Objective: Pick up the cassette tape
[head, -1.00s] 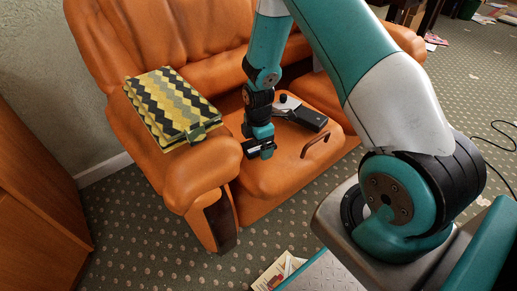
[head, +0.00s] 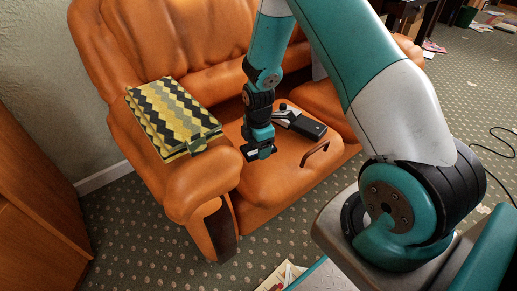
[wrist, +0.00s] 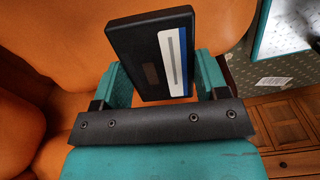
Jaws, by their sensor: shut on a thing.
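The cassette tape (wrist: 150,55) is a flat black block with a white and blue label along its right side in the wrist view. It stands between the two teal fingers of my gripper (wrist: 162,80), which is shut on it. The orange seat and back of the sofa show behind it. In the head view my gripper (head: 260,152) hangs over the left front part of the orange seat, beside the left armrest. The tape is small and hard to make out there.
A yellow, black and grey zigzag-patterned box or book (head: 172,112) lies on the sofa's left armrest (head: 200,180). A black and grey device (head: 300,122) and a dark curved handle (head: 316,153) lie on the seat, right of my gripper. A wooden cabinet (head: 35,220) stands at left.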

